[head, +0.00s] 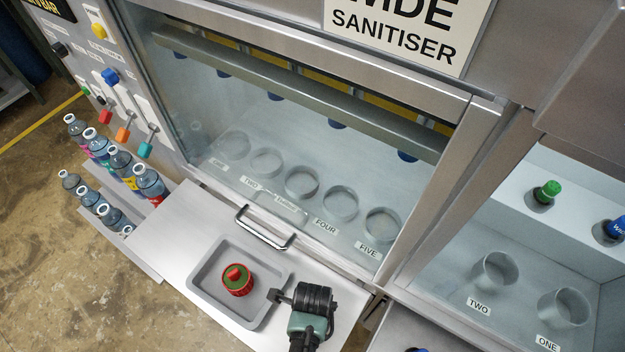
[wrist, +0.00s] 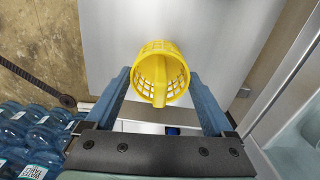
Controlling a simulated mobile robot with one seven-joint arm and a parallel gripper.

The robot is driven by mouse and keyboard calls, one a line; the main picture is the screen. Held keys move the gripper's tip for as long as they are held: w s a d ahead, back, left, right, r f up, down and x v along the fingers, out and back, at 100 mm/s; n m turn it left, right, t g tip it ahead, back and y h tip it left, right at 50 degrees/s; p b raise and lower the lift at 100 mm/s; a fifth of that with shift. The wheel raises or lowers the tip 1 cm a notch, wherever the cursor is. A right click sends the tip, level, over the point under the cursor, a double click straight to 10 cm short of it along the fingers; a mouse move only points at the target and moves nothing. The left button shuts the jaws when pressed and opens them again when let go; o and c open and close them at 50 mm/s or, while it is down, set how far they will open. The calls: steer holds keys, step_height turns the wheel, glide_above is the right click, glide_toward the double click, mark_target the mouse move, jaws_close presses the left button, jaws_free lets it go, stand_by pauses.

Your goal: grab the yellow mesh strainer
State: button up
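The yellow mesh strainer (wrist: 161,75) is a round basket with slotted mesh sides. In the wrist view it sits between and just past the tips of my gripper (wrist: 160,82). The blue-grey fingers are spread wide, one on each side of it. Whether they touch its sides is hard to tell. A pale metal surface lies behind the strainer. In the head view my arm shows at the bottom, but the strainer and the fingers cannot be made out there.
In the head view a grey tray (head: 205,293) holds a red and green round item (head: 237,279) on a metal shelf. Bottles (head: 120,166) stand at left. A glass-fronted sanitiser (head: 390,54) has a handle (head: 263,231) along its lower edge. Bottles also crowd the wrist view's lower left.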

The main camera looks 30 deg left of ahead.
steer(key=c, duration=0.6)
steer(key=shift+r, duration=0.15)
